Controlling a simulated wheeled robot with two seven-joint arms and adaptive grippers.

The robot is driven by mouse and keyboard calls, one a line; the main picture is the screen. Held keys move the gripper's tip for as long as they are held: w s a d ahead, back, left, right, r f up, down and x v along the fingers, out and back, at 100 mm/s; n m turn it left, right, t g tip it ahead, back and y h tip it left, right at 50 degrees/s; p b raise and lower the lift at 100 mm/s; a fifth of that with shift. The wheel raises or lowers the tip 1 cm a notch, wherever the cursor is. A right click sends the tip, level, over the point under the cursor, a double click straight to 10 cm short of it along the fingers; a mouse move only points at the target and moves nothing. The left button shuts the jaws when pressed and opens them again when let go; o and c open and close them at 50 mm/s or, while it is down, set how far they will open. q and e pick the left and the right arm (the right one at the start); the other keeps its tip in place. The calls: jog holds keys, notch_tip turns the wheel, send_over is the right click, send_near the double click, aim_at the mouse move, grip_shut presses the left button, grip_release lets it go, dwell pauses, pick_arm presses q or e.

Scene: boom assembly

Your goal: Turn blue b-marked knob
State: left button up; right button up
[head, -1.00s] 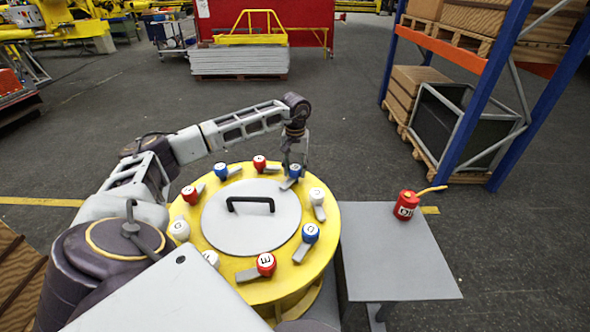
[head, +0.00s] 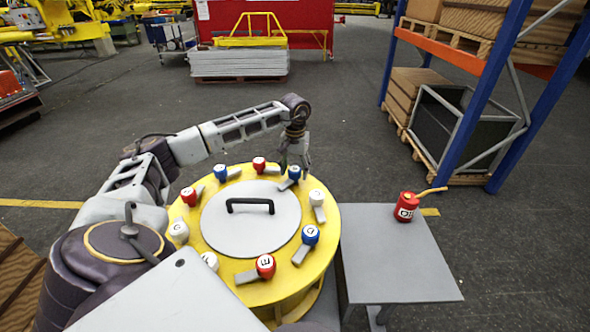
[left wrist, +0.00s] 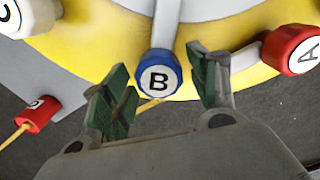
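The blue B-marked knob (head: 294,172) is on the far right part of the yellow round drum's rim, with a grey lever pointing inward. In the left wrist view the blue knob (left wrist: 159,77) shows its black B on a white face. My left gripper (head: 294,158) is over this knob. In the left wrist view my left gripper (left wrist: 160,84) is open, with one green-padded finger on each side of the knob and visible gaps. My right gripper is not in view.
The yellow drum (head: 235,275) carries several other red, white and blue lettered knobs, including a red A knob (left wrist: 291,49) close to one finger. A grey lid (head: 250,220) with a black handle is in its middle. A red oil can (head: 406,207) stands on a grey table (head: 395,262).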

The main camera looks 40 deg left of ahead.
aim_at(295, 168)
pick_arm(q)
jog(key=shift+r, duration=0.1)
dwell(0.3)
notch_tip(295, 168, up, 12)
dwell(0.7)
jog(key=shift+f, duration=0.2)
dwell(0.4)
